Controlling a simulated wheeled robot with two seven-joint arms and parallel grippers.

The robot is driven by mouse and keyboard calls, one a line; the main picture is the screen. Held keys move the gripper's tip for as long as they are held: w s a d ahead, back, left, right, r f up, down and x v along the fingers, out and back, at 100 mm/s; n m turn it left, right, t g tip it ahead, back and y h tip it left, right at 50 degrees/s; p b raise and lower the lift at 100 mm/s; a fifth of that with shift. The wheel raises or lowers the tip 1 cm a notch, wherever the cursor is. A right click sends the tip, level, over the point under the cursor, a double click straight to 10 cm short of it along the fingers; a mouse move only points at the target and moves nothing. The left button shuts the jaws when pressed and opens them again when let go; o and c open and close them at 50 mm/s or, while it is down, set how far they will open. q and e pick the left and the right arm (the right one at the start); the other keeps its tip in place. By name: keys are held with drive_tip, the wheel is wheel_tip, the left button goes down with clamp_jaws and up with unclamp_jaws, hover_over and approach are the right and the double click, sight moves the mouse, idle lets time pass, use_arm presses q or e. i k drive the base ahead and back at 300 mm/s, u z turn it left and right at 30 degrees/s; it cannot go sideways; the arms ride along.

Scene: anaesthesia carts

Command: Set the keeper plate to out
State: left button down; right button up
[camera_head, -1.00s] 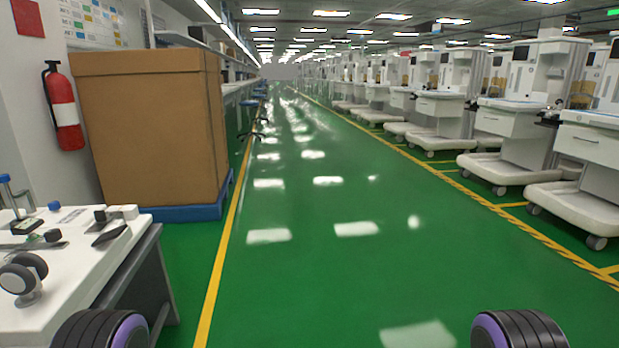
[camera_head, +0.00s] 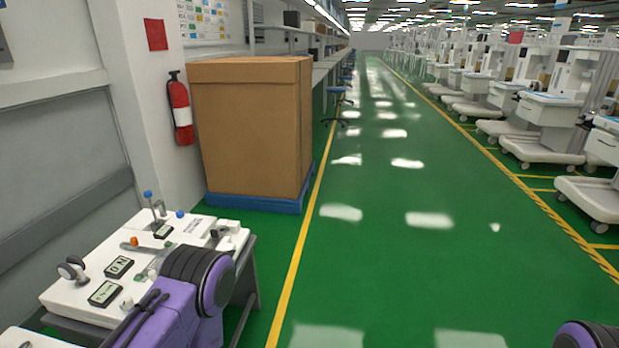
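A white-topped bench (camera_head: 70,298) stands at the lower left and bears several small fittings. A black-framed label plate (camera_head: 118,267) and a second one (camera_head: 104,293) lie on its near half. A grey double wheel (camera_head: 72,268) sits at its left edge. A blue-capped post (camera_head: 150,203) and an orange knob (camera_head: 134,241) are farther back. I cannot tell which fitting is the keeper plate, or its setting. My purple and black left arm crosses the bench's right front and hides part of it. A bit of my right arm shows at bottom right. Neither gripper's fingers are visible.
A large brown carton (camera_head: 245,130) on a blue pallet (camera_head: 255,203) stands behind the bench. A fire extinguisher (camera_head: 180,110) hangs on the wall. The green aisle (camera_head: 400,260) is clear, with white carts (camera_head: 545,120) along the right.

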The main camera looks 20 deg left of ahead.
sight(214, 233)
drive_tip(key=u, duration=1.2)
drive_tip(key=k, duration=0.4)
drive_tip(key=z, duration=1)
drive_tip(key=i, duration=0.95)
drive_tip(key=u, duration=0.25)
